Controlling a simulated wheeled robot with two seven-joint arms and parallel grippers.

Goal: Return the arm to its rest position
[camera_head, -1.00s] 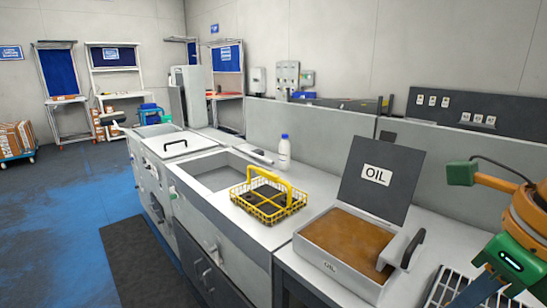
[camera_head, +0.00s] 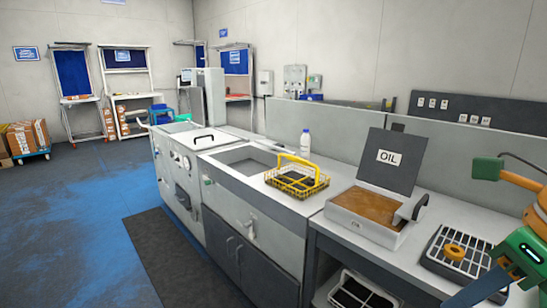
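Part of my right arm (camera_head: 520,250), with orange, green and blue links, is at the right edge of the head view. It stands in front of the right end of the counter, over part of a black rack. No fingers show on it. My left arm is not in view, and neither gripper can be seen.
A yellow wire basket (camera_head: 296,184) sits by the sink (camera_head: 235,165), with a white bottle (camera_head: 305,142) behind it. An orange ring (camera_head: 454,252) lies on the rack (camera_head: 436,262). Blue-grey floor (camera_head: 85,220) is open at left.

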